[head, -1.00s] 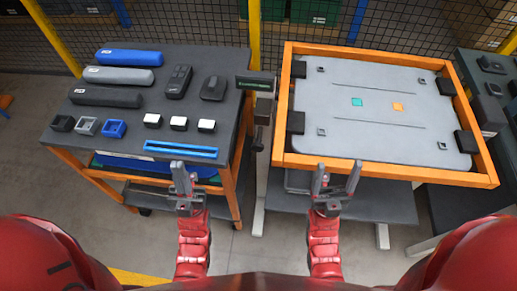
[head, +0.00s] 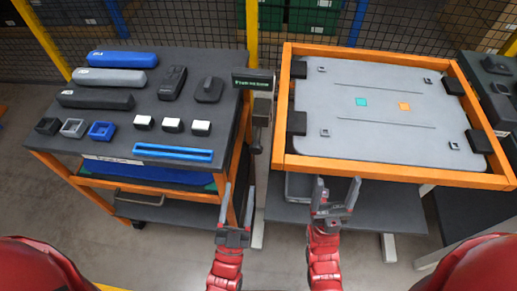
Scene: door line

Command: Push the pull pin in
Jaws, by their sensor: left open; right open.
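I cannot make out the pull pin for certain. A small dark knob-like part (head: 257,146) sits below a grey bracket (head: 262,106) between the cart and the orange frame; it may be the pin. My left gripper (head: 237,200) is open and empty, below that part and beside the cart's right front leg. My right gripper (head: 337,190) is open and empty, in front of the orange frame's near edge. Neither gripper appears to touch anything.
The cart (head: 60,150) on the left carries blue, grey and black handles, small blocks and a blue rail. The orange frame (head: 390,174) holds a grey door panel (head: 385,100). A dark sign (head: 253,78) stands between them. Mesh fencing closes the back.

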